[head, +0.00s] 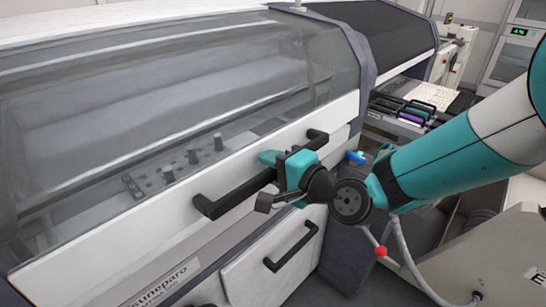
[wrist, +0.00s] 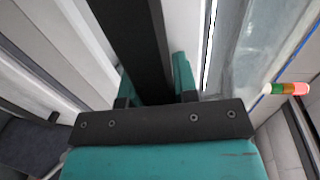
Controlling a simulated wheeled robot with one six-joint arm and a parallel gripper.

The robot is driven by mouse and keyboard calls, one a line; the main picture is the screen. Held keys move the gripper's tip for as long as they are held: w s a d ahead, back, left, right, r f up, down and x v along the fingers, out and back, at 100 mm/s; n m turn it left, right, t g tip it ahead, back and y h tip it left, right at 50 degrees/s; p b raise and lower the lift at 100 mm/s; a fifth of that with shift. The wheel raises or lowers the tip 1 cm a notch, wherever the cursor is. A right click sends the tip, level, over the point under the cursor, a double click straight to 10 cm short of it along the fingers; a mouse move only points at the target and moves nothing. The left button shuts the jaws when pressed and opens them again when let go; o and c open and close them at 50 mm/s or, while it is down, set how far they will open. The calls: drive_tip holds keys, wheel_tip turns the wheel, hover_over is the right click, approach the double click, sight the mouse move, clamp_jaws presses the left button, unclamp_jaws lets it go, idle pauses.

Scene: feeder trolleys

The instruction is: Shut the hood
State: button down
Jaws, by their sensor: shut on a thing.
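The hood (head: 180,110) is a large clear cover with a white lower frame, filling the left and middle of the head view. Its long black handle (head: 236,197) runs along that frame. My gripper (head: 283,163) is shut on the handle between its two ends. In the wrist view the black handle bar (wrist: 138,40) passes between the teal fingers of my gripper (wrist: 156,88). The hood's lower frame sits low against the machine front. I cannot tell whether it is fully seated.
Below the hood is a white front panel (head: 255,272) with its own black handle (head: 291,246). A trolley with a red-knobbed lever (head: 381,252) stands close on the right, under my arm. A second dark hood (head: 385,35) is behind. A signal light (wrist: 287,89) shows in the wrist view.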

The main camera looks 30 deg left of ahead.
drive_tip(key=shift+d+r, duration=0.1)
drive_tip(key=shift+r, duration=0.1)
drive_tip(key=c, duration=0.9)
unclamp_jaws()
drive_tip(key=shift+b+v, duration=3.3)
drive_tip(key=shift+v, duration=5.4)
